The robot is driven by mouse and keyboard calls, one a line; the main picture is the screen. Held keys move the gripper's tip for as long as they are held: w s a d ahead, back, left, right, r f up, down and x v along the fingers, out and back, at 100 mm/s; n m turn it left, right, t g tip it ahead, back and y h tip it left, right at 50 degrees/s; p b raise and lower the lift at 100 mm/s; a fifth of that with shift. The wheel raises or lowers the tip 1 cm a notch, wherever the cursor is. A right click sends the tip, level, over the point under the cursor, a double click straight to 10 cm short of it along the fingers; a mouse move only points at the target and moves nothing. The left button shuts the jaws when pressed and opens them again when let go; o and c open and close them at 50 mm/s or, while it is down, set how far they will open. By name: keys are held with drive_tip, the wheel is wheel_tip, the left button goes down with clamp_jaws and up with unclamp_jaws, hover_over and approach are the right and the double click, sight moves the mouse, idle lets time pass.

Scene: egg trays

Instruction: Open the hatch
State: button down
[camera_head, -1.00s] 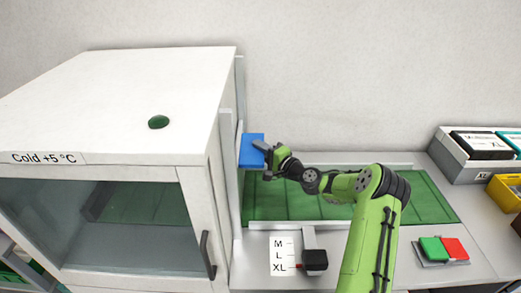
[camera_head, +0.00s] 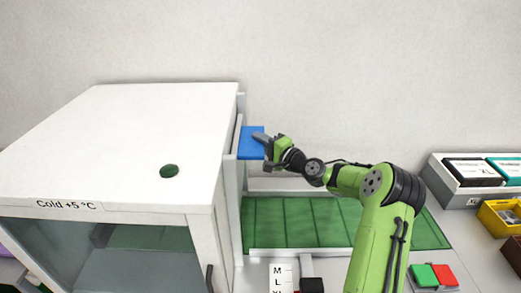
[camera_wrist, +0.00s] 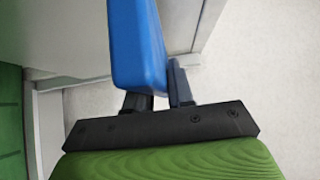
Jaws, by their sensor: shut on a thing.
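The hatch is a blue panel (camera_head: 247,149) between the upright rails on the right side of the white cold box (camera_head: 130,135). Its lower edge stands above the green conveyor belt (camera_head: 300,222), leaving a gap below it. My gripper (camera_head: 262,138) is shut on the blue panel near its right edge. In the wrist view the blue panel (camera_wrist: 140,45) lies between the dark fingers (camera_wrist: 160,92). The opening in the box wall behind the panel is hidden.
A lettered M, L, XL selector (camera_head: 281,278) stands in front of the belt. Green and red buttons (camera_head: 433,276) are at the lower right. A grey tray with boxes (camera_head: 455,190) and a yellow bin (camera_head: 492,220) are at the right. The wall behind is bare.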

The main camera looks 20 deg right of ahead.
wheel_tip(320, 180, up, 2)
drive_tip(key=shift+r+p, duration=0.1)
drive_tip(key=shift+p, duration=0.2)
drive_tip(key=c, duration=1.1)
unclamp_jaws()
drive_tip(key=shift+s, duration=0.1)
drive_tip(key=b+v, duration=0.3)
drive_tip(key=v, duration=1.2)
drive_tip(key=shift+s+d, duration=0.15)
drive_tip(key=shift+s, duration=0.15)
